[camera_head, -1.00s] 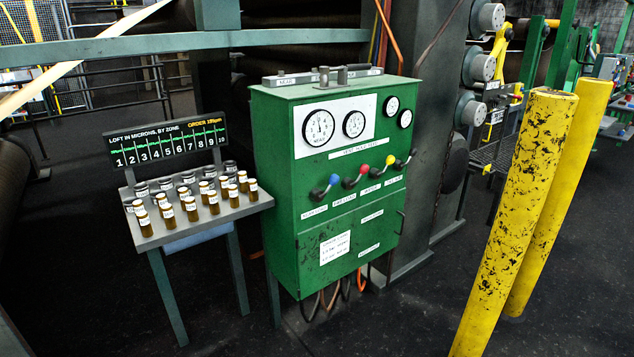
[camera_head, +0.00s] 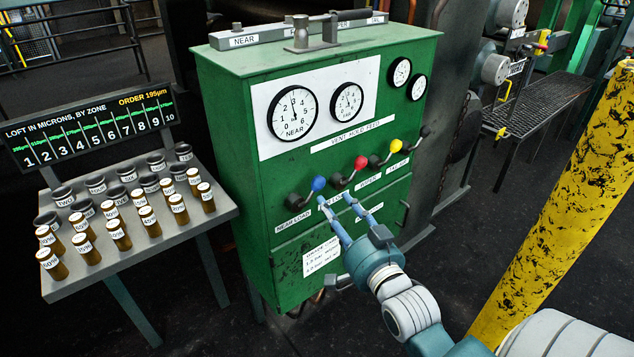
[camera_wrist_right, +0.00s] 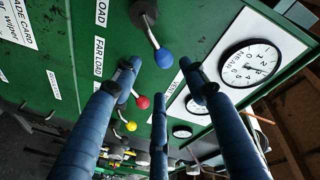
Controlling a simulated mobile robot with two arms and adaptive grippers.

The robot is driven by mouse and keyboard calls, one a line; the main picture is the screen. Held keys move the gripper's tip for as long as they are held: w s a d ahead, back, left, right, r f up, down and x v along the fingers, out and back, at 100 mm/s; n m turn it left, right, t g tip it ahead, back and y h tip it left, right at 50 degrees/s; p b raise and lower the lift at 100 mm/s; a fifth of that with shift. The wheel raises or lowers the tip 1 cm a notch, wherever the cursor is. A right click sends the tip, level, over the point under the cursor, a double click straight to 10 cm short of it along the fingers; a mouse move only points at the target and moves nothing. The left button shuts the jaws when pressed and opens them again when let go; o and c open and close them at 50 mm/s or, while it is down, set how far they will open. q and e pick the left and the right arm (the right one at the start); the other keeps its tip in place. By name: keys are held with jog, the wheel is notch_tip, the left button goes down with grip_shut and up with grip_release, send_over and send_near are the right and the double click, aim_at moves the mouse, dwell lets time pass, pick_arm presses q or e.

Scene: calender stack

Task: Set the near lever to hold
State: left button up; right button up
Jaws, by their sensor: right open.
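The near lever has a blue knob (camera_head: 318,184) and sits above the NEAR LOAD label on the green cabinet (camera_head: 232,180). Its arm slants up to the right from its hub, as do the other levers. A strip reading VENT HOLD FEED (camera_head: 350,135) is above the levers. My right gripper (camera_head: 336,200) is open at the cabinet front, fingertips just below and right of the blue knob. In the right wrist view the blue knob (camera_wrist_right: 164,58) appears between the spread fingers, not gripped; contact is unclear. My left gripper is not in view.
The red-knob lever (camera_head: 360,162) and yellow-knob lever (camera_head: 396,146) are close to the right. A side table (camera_head: 200,232) with several small bottles stands left of the cabinet. A yellow post (camera_head: 570,215) stands at the right. Dials sit above the levers.

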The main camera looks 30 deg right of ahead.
aim_at(321, 187)
jog(key=w, duration=0.1)
jog(key=w+r, duration=0.1)
jog(key=w, duration=0.1)
jog(key=shift+w+d+p, duration=0.1)
jog(key=shift+w+p, duration=0.15)
jog(key=shift+p, duration=0.1)
jog(key=w, duration=0.3)
jog(key=w+d, duration=0.1)
jog(key=w, duration=0.1)
jog(key=shift+w+d+f+p, duration=0.1)
jog(key=shift+w+f+p, duration=0.15)
jog(key=shift+p, duration=0.05)
jog(key=shift+w, duration=0.4)
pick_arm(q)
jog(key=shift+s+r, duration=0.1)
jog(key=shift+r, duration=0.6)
pick_arm(e)
jog(key=shift+w+d+f, duration=0.1)
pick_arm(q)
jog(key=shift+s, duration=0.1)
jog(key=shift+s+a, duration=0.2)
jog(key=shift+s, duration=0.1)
pick_arm(e)
grip_shut()
